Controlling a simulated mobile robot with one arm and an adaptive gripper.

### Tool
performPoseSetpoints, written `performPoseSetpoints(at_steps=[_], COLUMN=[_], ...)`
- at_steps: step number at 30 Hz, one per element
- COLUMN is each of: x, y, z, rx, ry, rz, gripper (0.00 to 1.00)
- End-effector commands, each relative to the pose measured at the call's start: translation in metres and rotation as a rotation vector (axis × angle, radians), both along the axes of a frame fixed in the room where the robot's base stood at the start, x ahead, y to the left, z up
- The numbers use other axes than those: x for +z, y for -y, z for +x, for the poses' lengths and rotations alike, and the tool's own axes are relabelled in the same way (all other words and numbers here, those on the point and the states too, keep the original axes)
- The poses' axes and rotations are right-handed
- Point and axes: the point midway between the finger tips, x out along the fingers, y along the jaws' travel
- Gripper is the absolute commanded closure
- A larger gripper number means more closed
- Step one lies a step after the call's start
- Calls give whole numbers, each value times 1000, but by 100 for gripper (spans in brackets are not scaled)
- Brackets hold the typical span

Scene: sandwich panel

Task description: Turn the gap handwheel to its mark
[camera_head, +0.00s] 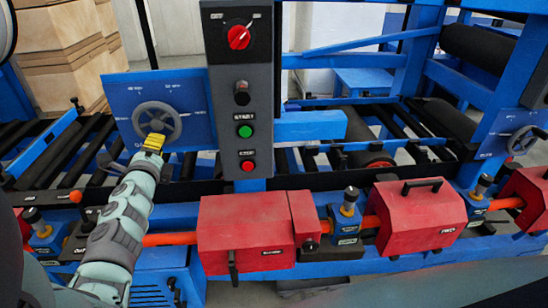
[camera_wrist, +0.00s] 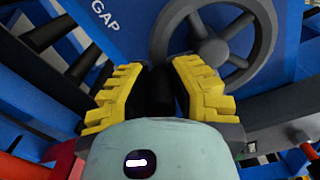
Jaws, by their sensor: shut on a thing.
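The gap handwheel (camera_head: 157,123) is a grey spoked wheel on a blue panel (camera_head: 195,96) at the left in the head view. In the wrist view the handwheel (camera_wrist: 213,48) fills the upper middle, with its hub and spokes right of my fingers. My gripper (camera_head: 153,143) has yellow ridged fingers at the wheel's lower rim. In the wrist view my gripper (camera_wrist: 157,76) is shut on a dark part at the wheel's lower left, seemingly its handle, mostly hidden by the fingers. The panel carries small white labels around the wheel; which one is the mark I cannot tell.
A grey control column (camera_head: 240,100) with a red rotary switch (camera_head: 239,38), a green button (camera_head: 245,131) and a red button (camera_head: 248,166) stands right of the wheel. Red covers (camera_head: 246,235) line the blue frame below. Another handwheel (camera_head: 522,141) is at far right.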

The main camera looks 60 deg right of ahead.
Motion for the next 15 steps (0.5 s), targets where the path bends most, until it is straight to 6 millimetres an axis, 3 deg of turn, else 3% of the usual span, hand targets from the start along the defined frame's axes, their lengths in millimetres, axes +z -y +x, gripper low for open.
performPoseSetpoints(at_steps=[5,6,15], x=[0,0,0], y=[0,0,0], z=[0,0,0], rx=[1,1,0], ry=[0,0,-1], rz=[0,0,-1], gripper=[100,79,48])
